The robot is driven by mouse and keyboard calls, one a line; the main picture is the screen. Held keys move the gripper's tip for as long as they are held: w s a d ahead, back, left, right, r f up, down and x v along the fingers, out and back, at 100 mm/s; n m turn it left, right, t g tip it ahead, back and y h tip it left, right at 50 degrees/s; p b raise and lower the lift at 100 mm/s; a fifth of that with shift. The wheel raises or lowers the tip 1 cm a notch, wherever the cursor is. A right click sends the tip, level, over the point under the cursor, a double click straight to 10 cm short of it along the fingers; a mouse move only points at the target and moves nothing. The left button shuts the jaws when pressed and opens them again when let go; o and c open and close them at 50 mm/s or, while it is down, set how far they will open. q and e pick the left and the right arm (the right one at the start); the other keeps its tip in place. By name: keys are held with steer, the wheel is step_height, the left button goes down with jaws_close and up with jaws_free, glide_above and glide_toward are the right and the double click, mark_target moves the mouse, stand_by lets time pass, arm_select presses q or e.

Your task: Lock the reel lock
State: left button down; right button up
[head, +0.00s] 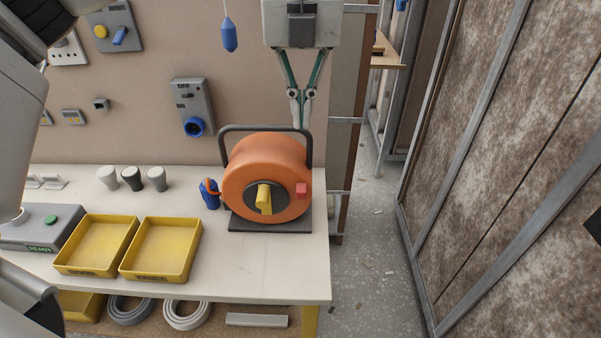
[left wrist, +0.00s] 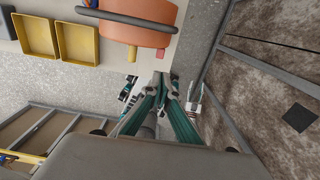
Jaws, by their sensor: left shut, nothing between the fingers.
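An orange cable reel (head: 262,170) stands on a dark base (head: 290,225) at the right end of the workbench. It has a black carrying frame (head: 265,128), a yellow lever (head: 264,198) at its hub and a small red block (head: 302,189) on its right side. I cannot tell which part is the lock. In the left wrist view the reel (left wrist: 138,30) shows at the top, with the red block (left wrist: 160,52) beyond my fingers. My left gripper (head: 300,122) is shut and empty, pointing down by the frame's right upright. My right gripper is not in view.
Two yellow trays (head: 163,272) lie left of the reel, beside a grey box (head: 32,240). A blue connector (head: 210,197) sits against the reel's left side. A blue pendant (head: 229,35) hangs above.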

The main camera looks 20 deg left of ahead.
mark_target(302, 189)
arm_select(q)
steer(key=shift+f, duration=0.1)
step_height(302, 189, down, 14)
steer(key=shift+r+p, duration=0.1)
steer(key=shift+p, duration=0.35)
stand_by(0.5)
step_height(302, 189, down, 3)
steer(key=b, duration=0.2)
steer(key=shift+f+b, duration=0.2)
steer(key=shift+b, duration=0.1)
steer(key=shift+s+r, duration=0.1)
steer(key=r+p, duration=0.2)
steer(key=r, duration=0.2)
steer(key=shift+w+r+p, duration=0.15)
steer(key=shift+w+p, duration=0.05)
steer(key=shift+p, duration=0.2)
step_height(302, 189, up, 10)
steer(key=shift+b, duration=0.45)
